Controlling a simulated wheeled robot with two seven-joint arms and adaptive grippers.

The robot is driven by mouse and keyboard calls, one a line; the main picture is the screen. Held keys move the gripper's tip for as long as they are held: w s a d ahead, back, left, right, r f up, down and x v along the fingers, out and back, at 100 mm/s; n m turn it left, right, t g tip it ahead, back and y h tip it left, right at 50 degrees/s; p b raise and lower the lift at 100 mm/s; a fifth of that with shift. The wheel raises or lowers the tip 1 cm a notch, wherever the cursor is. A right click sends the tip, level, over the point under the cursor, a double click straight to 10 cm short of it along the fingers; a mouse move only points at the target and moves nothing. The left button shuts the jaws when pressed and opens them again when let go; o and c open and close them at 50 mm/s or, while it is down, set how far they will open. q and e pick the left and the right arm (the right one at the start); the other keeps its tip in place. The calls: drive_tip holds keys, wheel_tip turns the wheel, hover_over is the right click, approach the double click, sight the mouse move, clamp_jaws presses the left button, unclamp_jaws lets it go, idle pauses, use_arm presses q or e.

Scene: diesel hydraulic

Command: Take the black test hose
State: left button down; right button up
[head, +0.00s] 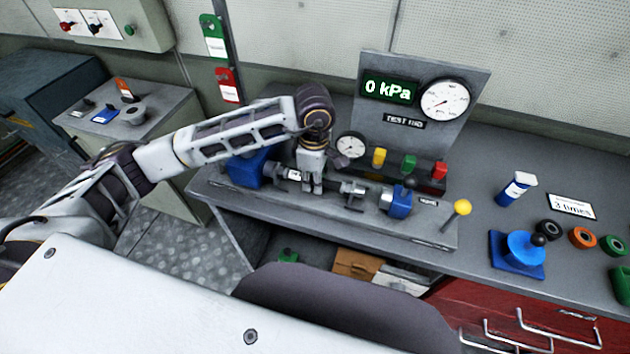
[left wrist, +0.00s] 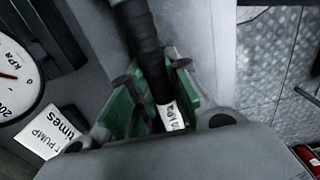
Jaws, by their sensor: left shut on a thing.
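My left gripper (head: 313,186) reaches down over the grey test bench, between a blue block (head: 248,168) and another blue block (head: 399,203). In the left wrist view my left gripper (left wrist: 160,95) has its green-padded fingers shut on a ribbed black hose (left wrist: 140,38) with a white label that is only partly legible. In the head view the gripper hides most of the gripped part, and I cannot tell from it whether the hose rests on the bench fixture. My right gripper is not in view.
Behind stands a panel with a 0 kPa display (head: 388,89) and a gauge (head: 444,100). Yellow (head: 379,157), green and red caps are close by the gripper. A yellow-knobbed lever (head: 461,208) stands at the right end. A blue pump (head: 522,248) is farther right.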

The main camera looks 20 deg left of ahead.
use_arm(q)
drive_tip(key=shift+d, duration=0.35)
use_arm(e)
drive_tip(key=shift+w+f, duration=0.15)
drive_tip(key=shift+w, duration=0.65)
use_arm(q)
drive_tip(key=shift+d, duration=0.2)
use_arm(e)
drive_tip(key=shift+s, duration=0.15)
use_arm(q)
drive_tip(key=shift+d+b, duration=0.3)
drive_tip(key=shift+b, duration=0.05)
drive_tip(key=shift+d, duration=0.45)
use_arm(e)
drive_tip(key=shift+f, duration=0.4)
